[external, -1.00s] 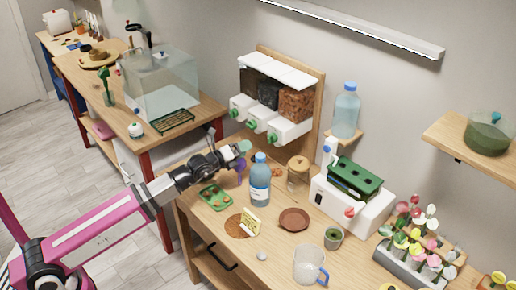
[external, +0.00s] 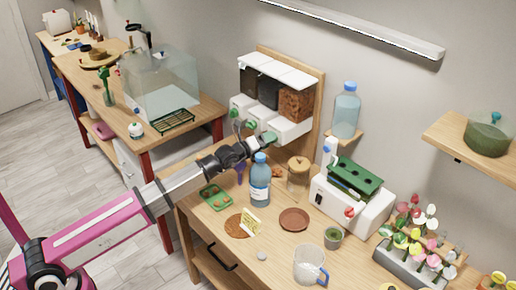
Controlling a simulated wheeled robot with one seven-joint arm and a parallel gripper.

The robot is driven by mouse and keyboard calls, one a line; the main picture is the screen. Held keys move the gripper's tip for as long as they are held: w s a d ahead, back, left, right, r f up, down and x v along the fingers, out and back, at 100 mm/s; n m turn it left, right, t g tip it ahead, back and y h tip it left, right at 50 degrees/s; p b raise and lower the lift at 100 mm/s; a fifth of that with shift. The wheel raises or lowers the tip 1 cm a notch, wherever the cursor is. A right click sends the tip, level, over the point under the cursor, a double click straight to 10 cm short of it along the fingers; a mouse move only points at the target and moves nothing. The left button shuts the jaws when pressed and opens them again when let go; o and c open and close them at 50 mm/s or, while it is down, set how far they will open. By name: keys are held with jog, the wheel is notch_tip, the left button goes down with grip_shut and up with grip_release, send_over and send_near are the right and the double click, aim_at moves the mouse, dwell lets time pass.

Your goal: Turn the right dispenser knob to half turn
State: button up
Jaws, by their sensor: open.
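The dispenser (external: 277,110) is mounted on a wooden backboard, with three clear bins over white outlets. Its left green knob (external: 234,112) and middle green knob (external: 251,124) show on the outlet fronts. The right knob is at the outlet under the bin of brown pieces (external: 296,102). My gripper (external: 265,140) is open, with its greenish fingertips at the right knob. The fingertips cover most of that knob, so its angle is hidden. I cannot tell whether the fingers touch it or are around it.
A blue bottle (external: 260,182) stands just below my gripper, and a lidded jar (external: 298,174) is to its right. A green tray (external: 216,197) lies on the table. A white box with a green rack (external: 355,178) stands farther right.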

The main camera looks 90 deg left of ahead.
jog(key=shift+a, duration=0.1)
jog(key=c, duration=0.9)
jog(key=shift+m, duration=0.3)
jog(key=m, duration=0.5)
jog(key=m+g, duration=0.1)
jog(key=m, duration=0.5)
jog(key=shift+w+g, duration=0.1)
jog(key=shift+g, duration=0.2)
jog(key=o, duration=0.9)
jog(key=shift+r, duration=0.1)
